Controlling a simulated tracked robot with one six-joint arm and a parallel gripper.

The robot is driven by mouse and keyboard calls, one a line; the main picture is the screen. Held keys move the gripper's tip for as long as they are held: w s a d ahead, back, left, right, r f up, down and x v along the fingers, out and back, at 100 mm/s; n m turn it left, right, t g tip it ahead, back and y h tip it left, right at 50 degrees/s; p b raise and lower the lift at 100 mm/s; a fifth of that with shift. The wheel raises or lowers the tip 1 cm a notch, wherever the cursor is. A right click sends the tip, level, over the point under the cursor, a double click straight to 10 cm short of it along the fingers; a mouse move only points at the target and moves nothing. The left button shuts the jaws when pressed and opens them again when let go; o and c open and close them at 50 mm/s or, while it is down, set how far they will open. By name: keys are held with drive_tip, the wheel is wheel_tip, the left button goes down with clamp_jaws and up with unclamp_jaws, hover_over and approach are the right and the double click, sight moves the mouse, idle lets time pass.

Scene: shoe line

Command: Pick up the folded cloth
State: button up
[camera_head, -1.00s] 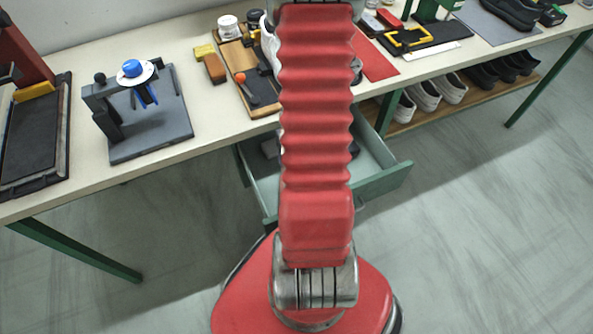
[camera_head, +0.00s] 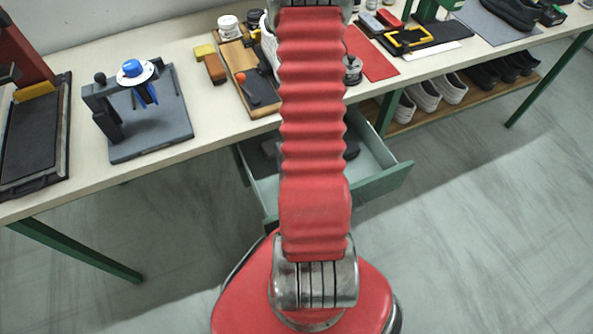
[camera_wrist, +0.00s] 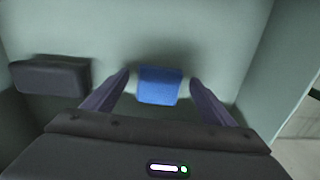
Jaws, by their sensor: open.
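The folded cloth (camera_wrist: 158,85) is a small blue block-like shape on the drawer floor in the wrist view. My gripper (camera_wrist: 159,78) is open, with one dark finger on each side of the cloth. Gaps show between the cloth and both fingers, so they look apart from it. I cannot tell the exact height of the fingertips over the floor. In the head view my red arm hides the cloth and most of the drawer's inside.
The open drawer (camera_head: 385,181) hangs under the bench, its walls close around my gripper. A dark block (camera_wrist: 50,77) lies left of the cloth in the wrist view. A wooden board (camera_head: 247,82), a grey fixture (camera_head: 150,128) and a red mat (camera_head: 374,58) occupy the bench.

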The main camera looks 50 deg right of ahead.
idle(0.3)
drive_tip(key=c, duration=1.1)
drive_tip(key=shift+r, duration=5.05)
